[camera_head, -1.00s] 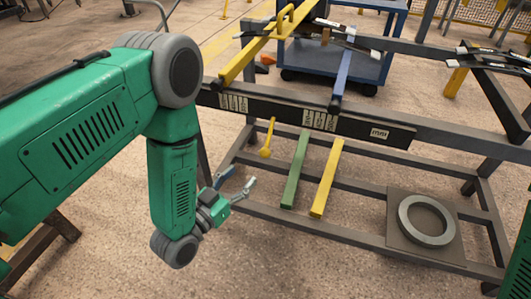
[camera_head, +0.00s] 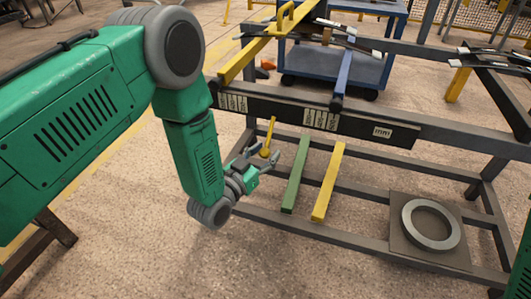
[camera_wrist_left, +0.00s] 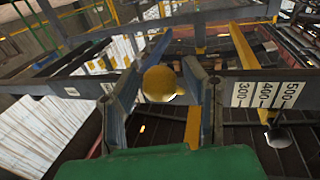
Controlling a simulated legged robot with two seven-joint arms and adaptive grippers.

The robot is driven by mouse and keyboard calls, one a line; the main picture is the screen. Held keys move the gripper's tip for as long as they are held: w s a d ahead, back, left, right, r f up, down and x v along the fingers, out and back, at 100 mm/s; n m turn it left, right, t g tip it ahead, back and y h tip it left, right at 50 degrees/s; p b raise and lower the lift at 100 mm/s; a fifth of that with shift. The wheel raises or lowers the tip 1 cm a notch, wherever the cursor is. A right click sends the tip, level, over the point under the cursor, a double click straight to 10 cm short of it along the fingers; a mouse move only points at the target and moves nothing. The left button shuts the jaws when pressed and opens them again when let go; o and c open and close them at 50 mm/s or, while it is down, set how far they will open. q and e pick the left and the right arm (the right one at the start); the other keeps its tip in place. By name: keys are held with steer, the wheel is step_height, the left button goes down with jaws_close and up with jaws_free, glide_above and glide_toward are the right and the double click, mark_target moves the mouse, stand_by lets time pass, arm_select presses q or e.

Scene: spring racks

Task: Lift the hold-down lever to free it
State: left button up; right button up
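The hold-down lever, taken to be the thin yellow bar with a round knob (camera_head: 266,149), hangs below the black rail in the head view. My left gripper (camera_head: 263,154) is at its lower end, with one finger on each side. In the left wrist view the round yellow knob (camera_wrist_left: 160,84) shows between the two spread fingers of the left gripper (camera_wrist_left: 160,90). The fingers look open; I cannot tell if either touches the knob. My right gripper is out of view.
The black rail (camera_head: 365,126) with printed scales runs above the gripper. A green bar (camera_head: 295,175) and a yellow bar (camera_head: 327,183) slope down just right of it. A plate with a grey ring (camera_head: 406,228) lies at the right. A blue cart (camera_head: 300,63) stands behind.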

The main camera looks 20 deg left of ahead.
arm_select(q)
jaws_close()
